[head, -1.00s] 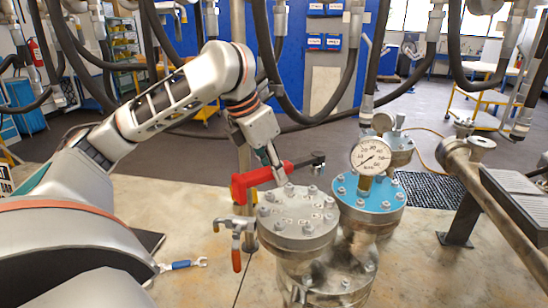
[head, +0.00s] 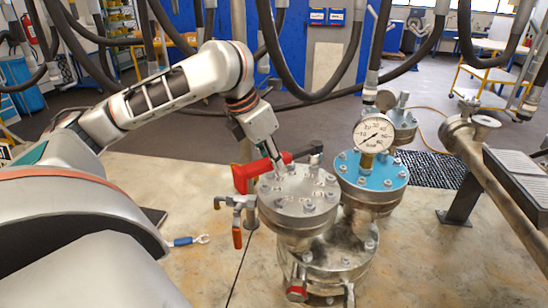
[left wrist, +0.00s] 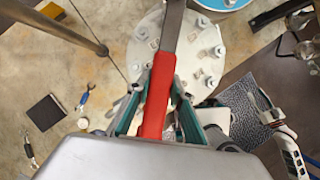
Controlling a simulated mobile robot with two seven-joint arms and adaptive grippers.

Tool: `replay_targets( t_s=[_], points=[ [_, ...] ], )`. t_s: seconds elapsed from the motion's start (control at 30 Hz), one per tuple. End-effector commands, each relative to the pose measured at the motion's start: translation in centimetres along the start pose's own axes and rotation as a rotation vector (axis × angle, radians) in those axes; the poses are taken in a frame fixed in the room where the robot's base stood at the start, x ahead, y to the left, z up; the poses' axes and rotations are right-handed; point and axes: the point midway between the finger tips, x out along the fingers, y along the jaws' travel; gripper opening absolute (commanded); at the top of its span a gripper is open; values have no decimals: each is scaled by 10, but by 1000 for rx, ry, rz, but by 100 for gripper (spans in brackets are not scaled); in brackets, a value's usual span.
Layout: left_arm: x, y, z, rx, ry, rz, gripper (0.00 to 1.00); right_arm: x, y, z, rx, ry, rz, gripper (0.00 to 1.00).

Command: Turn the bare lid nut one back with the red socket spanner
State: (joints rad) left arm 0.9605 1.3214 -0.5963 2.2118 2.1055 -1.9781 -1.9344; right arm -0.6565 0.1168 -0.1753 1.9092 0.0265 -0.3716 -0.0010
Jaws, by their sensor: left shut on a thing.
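The bare grey lid (head: 290,205), with nuts round its rim, tops the nearer flanged vessel. My left gripper (head: 279,170) reaches down at its back left edge in the head view. It is shut on the red socket spanner (head: 242,178). In the left wrist view the red handle (left wrist: 157,100) lies between the fingers (left wrist: 157,92). Its grey shaft (left wrist: 173,22) crosses above the lid (left wrist: 203,68) and leaves the picture at the top. Whether the socket sits on a nut I cannot tell. At the right, a white and teal part looks like my right arm; its fingers are unclear.
A blue lid (head: 390,183) with a pressure gauge (head: 374,133) stands close to the right. A valve with an orange handle (head: 237,238) is at the lid's left. A blue-handled wrench (head: 187,241) lies on the table, left of the vessel. A long pipe (head: 500,205) runs along the right.

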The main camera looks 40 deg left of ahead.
Motion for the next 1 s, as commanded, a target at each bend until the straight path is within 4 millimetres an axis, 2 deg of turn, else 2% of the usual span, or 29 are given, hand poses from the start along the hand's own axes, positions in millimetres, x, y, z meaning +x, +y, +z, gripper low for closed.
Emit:
replay_targets(
  t_s=[0.37, 1.0],
  points=[
    [0, 0, 0, 0, -4, 0, 0, 2, 0, -2, 3, 4, 3, 40],
    [18, -1, -8, 1, -4, -1, 0, 6, 6, 6, -12, 3, 7, 40]
  ],
)
